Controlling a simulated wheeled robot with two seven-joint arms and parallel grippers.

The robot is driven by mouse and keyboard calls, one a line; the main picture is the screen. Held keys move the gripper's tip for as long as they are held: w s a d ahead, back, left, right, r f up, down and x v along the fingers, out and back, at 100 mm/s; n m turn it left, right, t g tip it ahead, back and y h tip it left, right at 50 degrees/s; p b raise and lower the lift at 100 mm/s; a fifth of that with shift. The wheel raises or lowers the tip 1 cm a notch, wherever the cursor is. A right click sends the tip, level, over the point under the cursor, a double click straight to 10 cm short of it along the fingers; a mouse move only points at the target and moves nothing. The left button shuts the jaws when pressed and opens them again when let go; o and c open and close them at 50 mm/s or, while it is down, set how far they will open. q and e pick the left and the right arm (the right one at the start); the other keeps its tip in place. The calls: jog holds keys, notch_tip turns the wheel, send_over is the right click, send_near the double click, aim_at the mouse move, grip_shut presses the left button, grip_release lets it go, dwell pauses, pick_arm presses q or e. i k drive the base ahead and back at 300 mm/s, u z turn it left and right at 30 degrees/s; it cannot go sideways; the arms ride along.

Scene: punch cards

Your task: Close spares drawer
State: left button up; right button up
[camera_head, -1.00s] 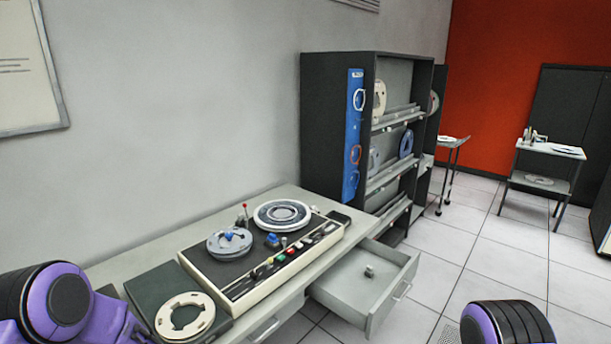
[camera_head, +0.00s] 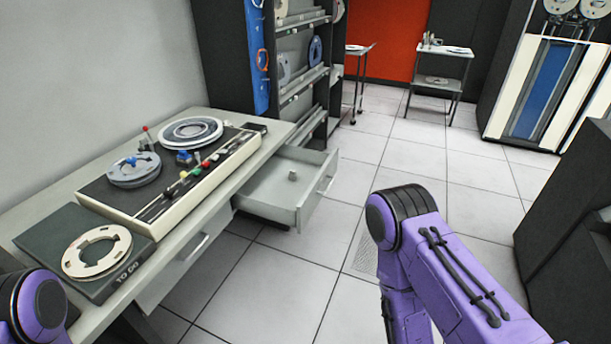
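The open drawer (camera_head: 273,207) sticks out from the right part of the grey desk's front, under the tape deck. It has a bar handle (camera_head: 326,185) on its front panel, and one small grey object (camera_head: 292,175) lies inside. A second drawer (camera_head: 181,256) to its left is shut. No label on either drawer can be read. My purple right arm (camera_head: 425,250) is in the lower middle, to the right of the open drawer and apart from it. A piece of my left arm shows at the lower left corner. Neither gripper is in view.
The desk (camera_head: 262,152) bears a tape deck (camera_head: 150,195) with two reels, and a dark "TO DO" tray (camera_head: 40,240) with a cream ring (camera_head: 68,265). A shelf rack (camera_head: 222,60) stands behind the desk. Dark cabinets stand at the right. Tiled floor (camera_head: 290,270) lies clear before the drawer.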

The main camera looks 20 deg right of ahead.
aim_at(269, 193)
jog(key=z, duration=0.6)
jog(key=i, duration=1)
jog(key=u, duration=0.35)
